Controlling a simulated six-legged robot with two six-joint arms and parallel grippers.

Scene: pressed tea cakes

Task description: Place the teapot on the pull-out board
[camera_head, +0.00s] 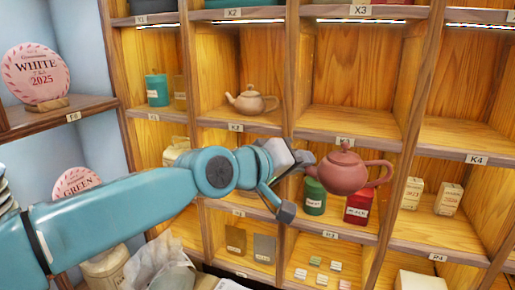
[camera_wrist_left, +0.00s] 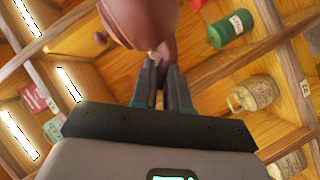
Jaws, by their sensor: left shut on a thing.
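A reddish-brown clay teapot (camera_head: 345,172) is held in front of the shelves, lid knob up and handle to the right. My left gripper (camera_head: 305,163) is shut on its left side, apparently at the spout. In the left wrist view the teapot (camera_wrist_left: 140,18) fills the top middle, and the fingers of my left gripper (camera_wrist_left: 163,80) close on a narrow part of it. A second, tan teapot (camera_head: 252,101) stands on the shelf labelled K2. I cannot make out a pull-out board in either view. My right gripper is not in view.
Behind the held teapot, a green canister (camera_head: 314,197) and a red box (camera_head: 359,207) stand in a compartment. Two small cream boxes (camera_head: 448,199) stand to the right. The compartment above the teapot (camera_head: 345,115) is empty. Wooden uprights and shelf edges surround the arm.

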